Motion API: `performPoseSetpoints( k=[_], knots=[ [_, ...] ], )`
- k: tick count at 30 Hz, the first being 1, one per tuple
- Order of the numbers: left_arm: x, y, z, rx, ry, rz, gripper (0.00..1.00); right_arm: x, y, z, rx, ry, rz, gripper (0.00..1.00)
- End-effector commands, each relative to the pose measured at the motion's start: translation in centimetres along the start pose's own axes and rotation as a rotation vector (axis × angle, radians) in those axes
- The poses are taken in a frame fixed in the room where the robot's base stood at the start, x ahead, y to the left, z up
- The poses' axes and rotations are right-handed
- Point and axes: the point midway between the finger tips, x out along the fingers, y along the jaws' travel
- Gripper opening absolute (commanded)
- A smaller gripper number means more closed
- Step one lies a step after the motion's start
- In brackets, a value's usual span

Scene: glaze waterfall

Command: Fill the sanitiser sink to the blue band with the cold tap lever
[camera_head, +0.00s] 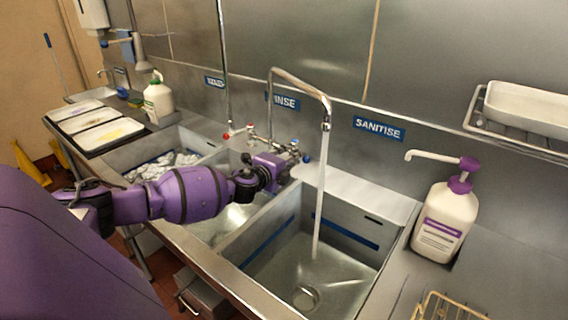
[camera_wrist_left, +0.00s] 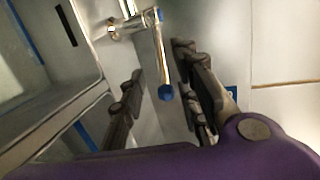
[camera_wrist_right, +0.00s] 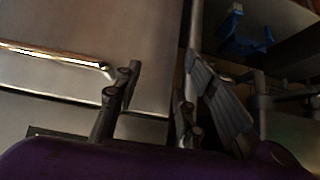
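The sanitise sink (camera_head: 374,265) is the right basin, with a blue band (camera_head: 345,233) along its inner walls. Water (camera_head: 319,195) runs from the swivel spout (camera_head: 305,88) into it. The drain (camera_head: 306,297) shows and the bottom looks wet; I cannot tell the water depth. The cold tap lever (camera_wrist_left: 160,60) has a blue end; it also shows in the head view (camera_head: 305,157). My left gripper (camera_wrist_left: 165,100) is open, its fingers apart on either side of the lever's end, with no clear contact. My right gripper (camera_wrist_right: 150,110) is open and empty, outside the head view.
A red-ended lever (camera_head: 228,136) is left of the tap body. A pump bottle (camera_head: 445,222) stands right of the sink, below a wall rack (camera_head: 510,130). The left basin (camera_head: 170,165) holds pale items. In the right wrist view, a metal handle (camera_wrist_right: 60,53) crosses a steel front.

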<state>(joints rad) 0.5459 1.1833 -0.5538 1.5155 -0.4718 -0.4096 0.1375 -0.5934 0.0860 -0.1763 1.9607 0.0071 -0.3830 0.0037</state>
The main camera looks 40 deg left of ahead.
Motion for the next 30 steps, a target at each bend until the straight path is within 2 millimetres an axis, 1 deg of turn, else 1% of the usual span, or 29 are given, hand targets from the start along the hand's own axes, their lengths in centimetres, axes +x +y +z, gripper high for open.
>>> performPoseSetpoints(
  k=[1, 3, 6, 9, 13, 30],
  knots=[
    [-1.0, 0.2, 0.0, 0.001, 0.001, 0.003, 0.30, 0.0, 0.0, 0.0, 0.000, 0.000, 0.000, 0.37],
    [-2.1, 0.2, 0.0, 0.001, 0.001, 0.003, 0.30, 0.0, 0.0, 0.0, 0.000, 0.000, 0.000, 0.37],
    [-3.1, 0.1, 0.0, 0.000, 0.001, 0.002, 0.30, 0.0, 0.0, 0.0, 0.000, 0.000, 0.000, 0.37],
    [-3.7, 0.1, 0.0, 0.000, 0.000, 0.002, 0.30, 0.0, 0.0, 0.0, 0.000, 0.000, 0.000, 0.37],
    [-4.0, 0.0, 0.0, 0.000, 0.000, 0.000, 0.30, 0.0, 0.0, 0.0, 0.000, 0.000, 0.000, 0.37],
    [-3.9, 0.0, 0.0, 0.000, 0.000, 0.001, 0.30, 0.0, -0.1, 0.0, 0.000, -0.001, -0.001, 0.37]
  ],
)
